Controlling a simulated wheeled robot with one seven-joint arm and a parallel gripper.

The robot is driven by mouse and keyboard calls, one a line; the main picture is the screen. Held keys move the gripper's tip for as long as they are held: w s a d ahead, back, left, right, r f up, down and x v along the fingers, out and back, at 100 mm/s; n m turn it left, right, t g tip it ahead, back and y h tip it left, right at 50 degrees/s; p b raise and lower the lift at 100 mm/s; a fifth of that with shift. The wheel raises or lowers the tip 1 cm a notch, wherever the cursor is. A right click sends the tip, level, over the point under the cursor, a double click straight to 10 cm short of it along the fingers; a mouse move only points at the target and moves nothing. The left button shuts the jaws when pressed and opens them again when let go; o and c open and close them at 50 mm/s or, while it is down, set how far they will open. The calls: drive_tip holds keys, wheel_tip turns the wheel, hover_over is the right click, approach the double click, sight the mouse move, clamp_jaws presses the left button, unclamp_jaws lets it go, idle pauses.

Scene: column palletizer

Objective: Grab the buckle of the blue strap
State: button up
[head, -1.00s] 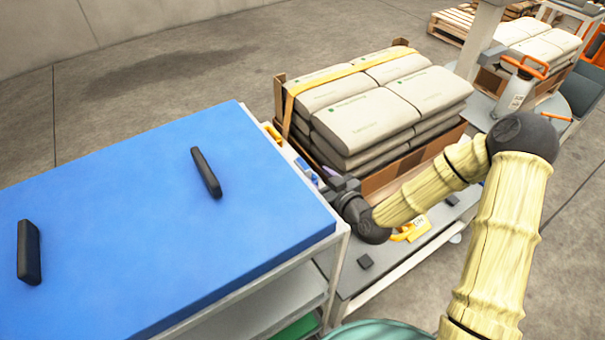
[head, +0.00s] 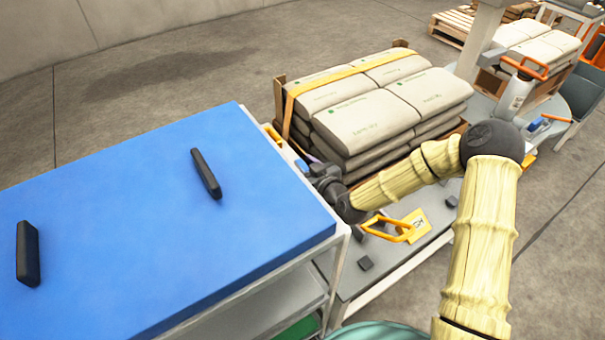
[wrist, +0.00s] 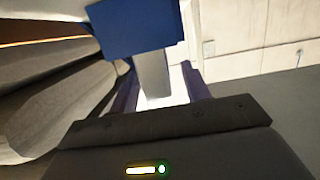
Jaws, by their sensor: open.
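In the wrist view, a dark blue block (wrist: 135,28) with a pale grey piece (wrist: 152,75) below it stands ahead of my gripper (wrist: 160,85). I cannot tell for certain whether the block is the buckle of the blue strap. My gripper's two purplish fingers are apart. The grey piece appears between them; I cannot tell whether they touch it. In the head view, my gripper (head: 320,172) is low beside the near left corner of the stacked bags (head: 350,115), by the blue-topped cart. My gripper and wrist hide the spot there.
An orange strap (head: 350,72) crosses the bags. The blue cart top (head: 120,230) has two black handles and lies close to my gripper's left. A yellow-orange piece (head: 405,228) and small dark blocks (head: 367,262) lie on the grey deck in front.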

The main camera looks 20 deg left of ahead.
sight(303, 165)
idle(0.5)
clamp_jaws()
drive_tip(key=shift+r, duration=0.15)
wheel_tip(303, 165, up, 10)
drive_tip(key=shift+f+p, duration=0.1)
drive_tip(key=shift+p, duration=0.6)
